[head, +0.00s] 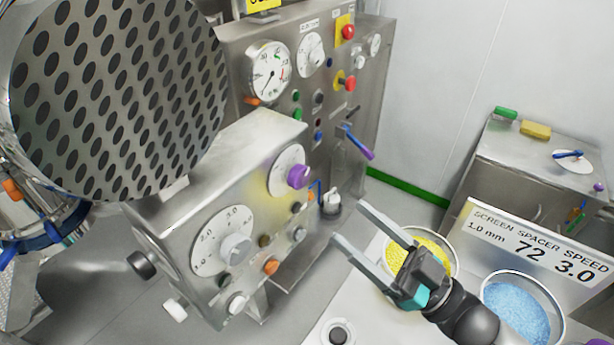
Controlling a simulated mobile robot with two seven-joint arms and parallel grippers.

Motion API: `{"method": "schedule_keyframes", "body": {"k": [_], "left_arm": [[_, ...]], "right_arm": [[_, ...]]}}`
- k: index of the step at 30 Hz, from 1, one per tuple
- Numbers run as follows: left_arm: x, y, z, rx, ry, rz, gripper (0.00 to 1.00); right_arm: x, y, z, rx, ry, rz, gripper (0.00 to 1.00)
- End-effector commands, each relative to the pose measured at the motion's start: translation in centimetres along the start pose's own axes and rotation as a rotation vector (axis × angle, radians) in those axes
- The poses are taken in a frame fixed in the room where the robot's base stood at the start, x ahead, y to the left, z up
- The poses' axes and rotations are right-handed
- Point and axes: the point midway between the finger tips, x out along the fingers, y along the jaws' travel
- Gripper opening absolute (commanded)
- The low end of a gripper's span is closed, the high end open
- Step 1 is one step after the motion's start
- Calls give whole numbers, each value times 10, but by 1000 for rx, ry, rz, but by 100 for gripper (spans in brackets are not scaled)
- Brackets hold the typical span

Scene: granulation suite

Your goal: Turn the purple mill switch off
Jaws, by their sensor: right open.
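The purple mill switch (298,176) is a round purple knob on a white dial, on the sloped front of the grey mill control box (215,180). Its exact pointing direction is too small to read. My right gripper (348,223) is open and empty, with its two long grey fingers pointing up and left towards the box. The fingertips are below and to the right of the purple switch, apart from it. My left gripper is not in view.
A perforated screen disc (120,90) stands at the upper left. A panel with gauges (268,72) and red buttons (348,32) is behind. A blue-handled lever (358,142) juts out right of the switch. Bowls of yellow (432,250) and blue granules (515,310) stand lower right, beside a sign (535,245).

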Motion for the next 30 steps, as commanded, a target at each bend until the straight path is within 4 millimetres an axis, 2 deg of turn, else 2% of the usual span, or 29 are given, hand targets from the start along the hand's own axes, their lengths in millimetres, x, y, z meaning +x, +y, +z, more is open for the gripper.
{"method": "schedule_keyframes", "body": {"k": [1, 9, 15, 21, 29, 30], "left_arm": [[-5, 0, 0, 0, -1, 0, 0], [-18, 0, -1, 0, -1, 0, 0], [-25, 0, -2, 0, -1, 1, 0], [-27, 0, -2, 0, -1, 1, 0], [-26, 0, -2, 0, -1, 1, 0], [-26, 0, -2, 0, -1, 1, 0]], "right_arm": [[12, 0, -3, -1, 5, 0, 77], [64, 1, -3, 0, 3, 1, 77], [91, 1, -1, 1, 0, 2, 77], [102, 0, 0, 0, -1, 1, 77], [102, 0, 1, 0, -2, 2, 77], [102, 0, 1, 0, -2, 2, 72]]}}
